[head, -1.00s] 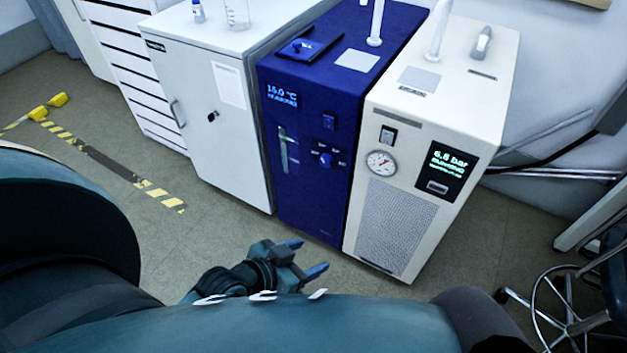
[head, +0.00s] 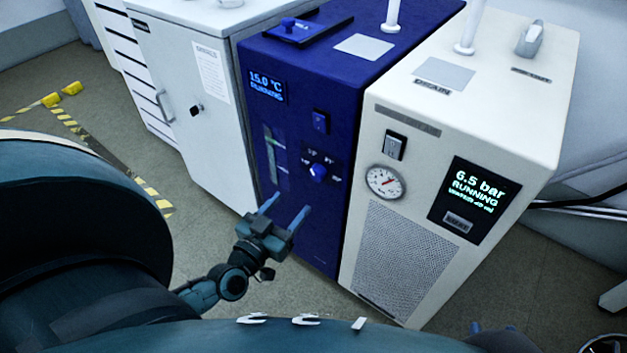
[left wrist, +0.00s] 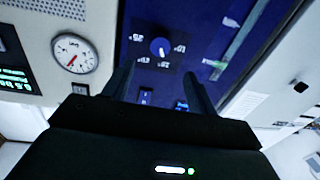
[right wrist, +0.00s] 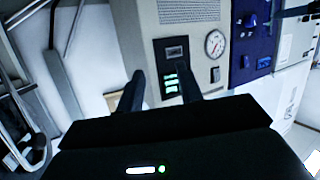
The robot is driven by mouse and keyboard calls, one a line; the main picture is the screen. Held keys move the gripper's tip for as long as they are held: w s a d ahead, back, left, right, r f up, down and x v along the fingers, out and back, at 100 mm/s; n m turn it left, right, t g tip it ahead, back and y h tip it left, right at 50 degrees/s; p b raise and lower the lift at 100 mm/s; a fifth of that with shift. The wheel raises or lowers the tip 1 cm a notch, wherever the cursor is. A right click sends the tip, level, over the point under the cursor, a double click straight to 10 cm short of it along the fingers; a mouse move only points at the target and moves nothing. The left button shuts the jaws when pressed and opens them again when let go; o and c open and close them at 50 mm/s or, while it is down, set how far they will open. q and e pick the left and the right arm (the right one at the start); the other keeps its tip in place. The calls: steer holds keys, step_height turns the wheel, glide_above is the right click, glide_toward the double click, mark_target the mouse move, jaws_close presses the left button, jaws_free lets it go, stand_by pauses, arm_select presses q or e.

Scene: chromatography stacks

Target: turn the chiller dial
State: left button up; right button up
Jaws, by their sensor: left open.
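The blue chiller (head: 312,90) stands between a white cabinet and a cream unit, its display reading 15.0 °C, running. Its round blue dial (head: 318,172) sits on a dark panel with printed marks around it. My left gripper (head: 287,212) is open and empty, below and left of the dial, with its fingers pointing up toward the chiller front. In the left wrist view the dial (left wrist: 160,47) shows upside down, beyond the gap between the open fingers (left wrist: 160,80), not touched. In the right wrist view my right gripper (right wrist: 160,85) is open and empty, facing the cream unit.
The cream unit (head: 405,230) with a gauge and a 6.5 bar display stands directly right of the chiller. The white cabinet (head: 222,125) stands to its left. The floor in front is clear.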

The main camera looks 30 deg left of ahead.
mark_target(315, 176)
arm_select(q)
steer(key=w+b, duration=0.1)
steer(key=w, duration=0.9)
arm_select(e)
steer(key=shift+w+a+t+y, duration=0.1)
steer(key=shift+w+t+y, duration=0.2)
steer(key=shift+t, duration=0.4)
arm_select(q)
steer(key=c, duration=1)
